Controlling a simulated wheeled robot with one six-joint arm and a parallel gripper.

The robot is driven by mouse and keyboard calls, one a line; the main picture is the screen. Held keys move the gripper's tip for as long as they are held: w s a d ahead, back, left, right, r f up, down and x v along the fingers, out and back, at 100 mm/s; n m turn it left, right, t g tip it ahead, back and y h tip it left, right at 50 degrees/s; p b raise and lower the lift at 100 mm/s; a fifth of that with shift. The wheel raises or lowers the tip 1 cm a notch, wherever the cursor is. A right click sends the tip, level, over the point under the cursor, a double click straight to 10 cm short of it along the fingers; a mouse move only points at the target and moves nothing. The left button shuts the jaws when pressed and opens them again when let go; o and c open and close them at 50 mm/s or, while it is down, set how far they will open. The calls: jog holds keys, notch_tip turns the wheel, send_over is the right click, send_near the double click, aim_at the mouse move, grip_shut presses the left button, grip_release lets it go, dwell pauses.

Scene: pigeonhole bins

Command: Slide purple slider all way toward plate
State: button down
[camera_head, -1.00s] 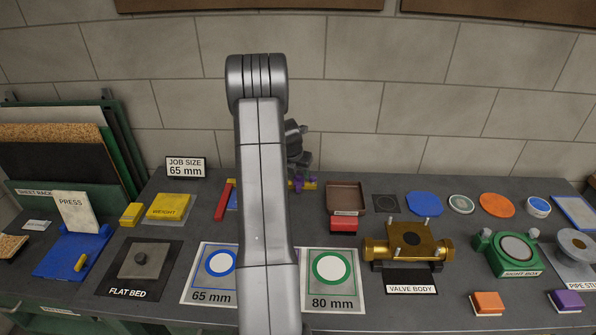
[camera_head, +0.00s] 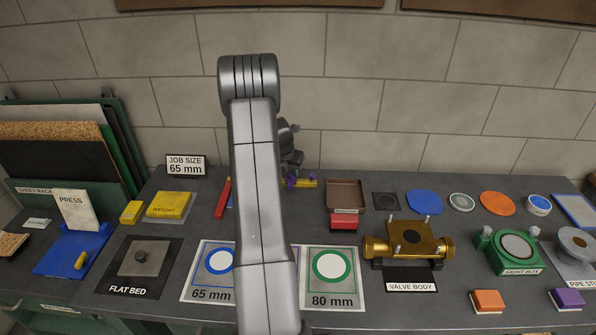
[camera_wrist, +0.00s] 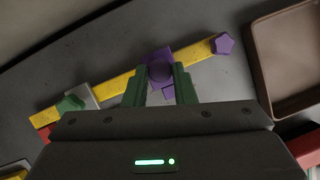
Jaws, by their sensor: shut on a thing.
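The purple slider (camera_wrist: 160,70) sits on a yellow bar (camera_wrist: 113,92) in the wrist view, with a round knob on top. My gripper (camera_wrist: 160,78) is shut on it, one green finger on each side of the knob. Left along the bar is a pale grey plate (camera_wrist: 85,95) with a green piece (camera_wrist: 70,104) beside or on it. Bare yellow bar lies between plate and slider. A purple five-sided piece (camera_wrist: 225,44) sits at the bar's right end. In the head view the slider (camera_head: 290,181) is partly hidden by my arm.
A brown tray (camera_wrist: 291,60) stands right of the bar, with a red block (camera_head: 344,221) in front of it. A red strip (camera_head: 222,198) and the yellow weight (camera_head: 169,206) lie to the left. Dark bench is clear behind the bar.

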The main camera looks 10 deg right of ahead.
jog(key=a, duration=0.3)
jog(key=w+a, duration=0.1)
jog(key=a, duration=0.2)
jog(key=shift+w, duration=0.1)
jog(key=c, duration=1.2)
grip_release()
jog(key=b+v, duration=0.2)
jog(key=v, duration=1.1)
jog(key=shift+a+r, duration=0.1)
jog(key=shift+r, duration=0.25)
jog(key=shift+f, duration=0.15)
